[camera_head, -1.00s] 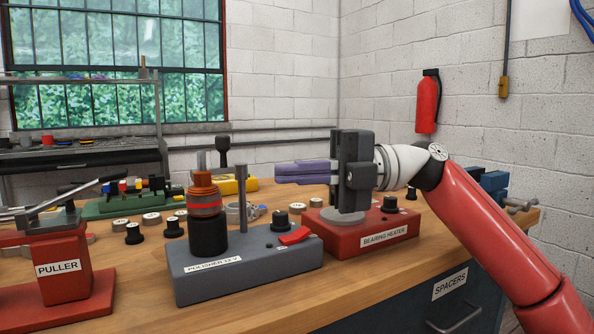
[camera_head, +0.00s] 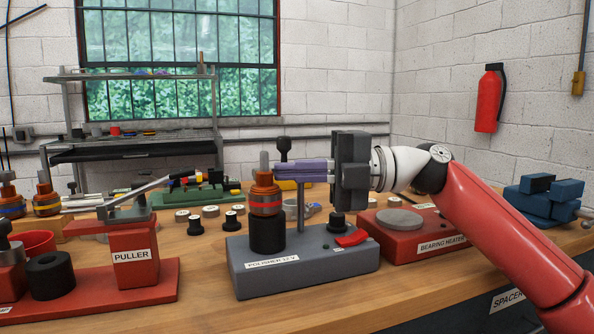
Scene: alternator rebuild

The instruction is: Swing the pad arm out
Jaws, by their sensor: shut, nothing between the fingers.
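The grey polisher (camera_head: 300,270), labelled "POLISHER 12 V", stands on the bench. A copper-coloured rotor (camera_head: 265,193) stands upright in the black holder (camera_head: 268,235) at its left end, its shaft pointing up. A thin grey post (camera_head: 300,212) rises from the polisher just right of the rotor. I cannot make out a separate pad arm. My gripper (camera_head: 278,171) has its purple fingers shut and empty, pointing left. The fingers are level with the rotor's shaft and cover the post's top in this view. I cannot tell whether they touch it.
A red switch (camera_head: 352,239) and a black knob (camera_head: 337,222) sit on the polisher's right end. The red bearing heater (camera_head: 425,246) stands to the right, the red puller (camera_head: 135,258) to the left. Several small parts and a green tool (camera_head: 190,196) lie behind.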

